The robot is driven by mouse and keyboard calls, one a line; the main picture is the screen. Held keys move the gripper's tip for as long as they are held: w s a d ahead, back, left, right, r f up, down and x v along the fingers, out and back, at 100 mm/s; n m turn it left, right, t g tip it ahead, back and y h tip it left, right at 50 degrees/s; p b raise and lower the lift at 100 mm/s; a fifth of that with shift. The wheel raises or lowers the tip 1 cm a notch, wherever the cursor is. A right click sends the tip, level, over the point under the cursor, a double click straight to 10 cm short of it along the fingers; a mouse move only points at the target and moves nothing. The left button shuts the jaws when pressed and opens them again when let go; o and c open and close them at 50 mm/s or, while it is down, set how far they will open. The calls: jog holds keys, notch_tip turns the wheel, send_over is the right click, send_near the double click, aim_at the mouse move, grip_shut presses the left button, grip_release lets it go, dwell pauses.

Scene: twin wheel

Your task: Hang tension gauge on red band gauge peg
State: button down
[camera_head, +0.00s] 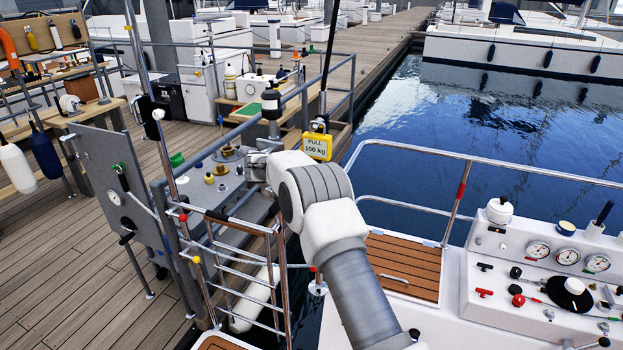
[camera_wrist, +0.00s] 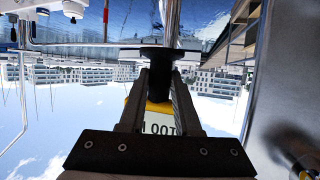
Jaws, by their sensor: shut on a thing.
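In the wrist view, which is upside down, the yellow gauge (camera_wrist: 146,112) shows between and behind the fingers. My gripper (camera_wrist: 158,75) is shut at a black cylindrical part in front of the yellow face. The fingertips are hidden in the head view. A red band (camera_head: 462,190) circles a boat rail post at right; I cannot tell whether it is the gauge peg.
A metal ladder (camera_head: 243,275) and dock rails stand close to my arm. A grey panel (camera_head: 110,180) with a dial stands at left. The boat console (camera_head: 545,265) with dials is at right. Open water (camera_head: 480,120) lies beyond the rail.

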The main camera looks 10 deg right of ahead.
jog(key=c, duration=0.5)
grip_release()
jog(key=shift+f, duration=0.15)
